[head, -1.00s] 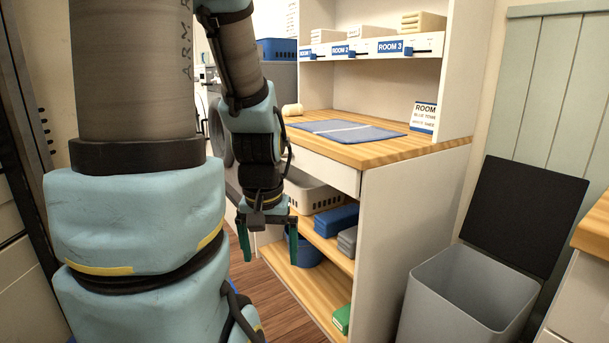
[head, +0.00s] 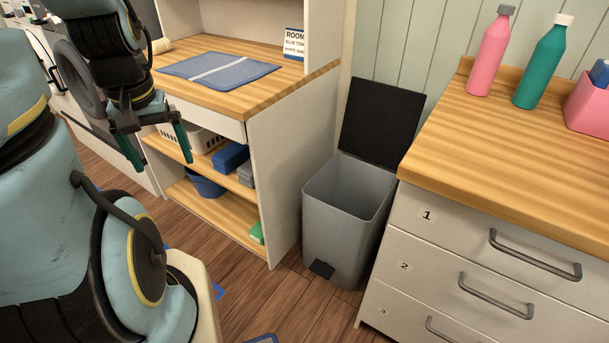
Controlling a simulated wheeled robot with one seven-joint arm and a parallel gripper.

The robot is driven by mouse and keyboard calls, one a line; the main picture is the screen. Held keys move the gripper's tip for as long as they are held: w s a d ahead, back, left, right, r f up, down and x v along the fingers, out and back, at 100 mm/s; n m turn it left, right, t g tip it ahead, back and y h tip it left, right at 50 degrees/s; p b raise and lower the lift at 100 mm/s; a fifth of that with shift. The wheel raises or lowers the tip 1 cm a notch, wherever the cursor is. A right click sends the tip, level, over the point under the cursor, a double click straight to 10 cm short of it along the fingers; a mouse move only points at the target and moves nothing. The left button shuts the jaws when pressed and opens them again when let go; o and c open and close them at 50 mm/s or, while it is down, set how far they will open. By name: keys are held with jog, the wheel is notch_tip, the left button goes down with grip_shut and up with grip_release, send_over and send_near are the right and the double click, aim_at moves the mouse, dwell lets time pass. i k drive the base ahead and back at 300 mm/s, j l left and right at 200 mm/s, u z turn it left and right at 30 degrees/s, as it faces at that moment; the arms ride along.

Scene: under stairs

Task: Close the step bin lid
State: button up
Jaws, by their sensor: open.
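The grey step bin (head: 340,228) stands on the floor between the wooden-topped shelf unit and the drawer cabinet. Its black lid (head: 382,118) is up, leaning back near the panelled wall, and the inside of the bin shows empty as far as I can see. A black pedal (head: 322,269) sits at the foot of its front. My gripper (head: 156,150) is open and empty, with green fingers pointing down. It is well to the left of the bin, in front of the shelf unit.
The shelf unit (head: 272,170) stands left of the bin. The drawer cabinet (head: 460,240) stands close on its right, with protruding handles and bottles (head: 490,52) on top. Wooden floor (head: 235,290) in front of the bin is mostly clear, with blue marks at lower left.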

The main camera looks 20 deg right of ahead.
aim_at(381, 121)
jog(key=z, duration=1.1)
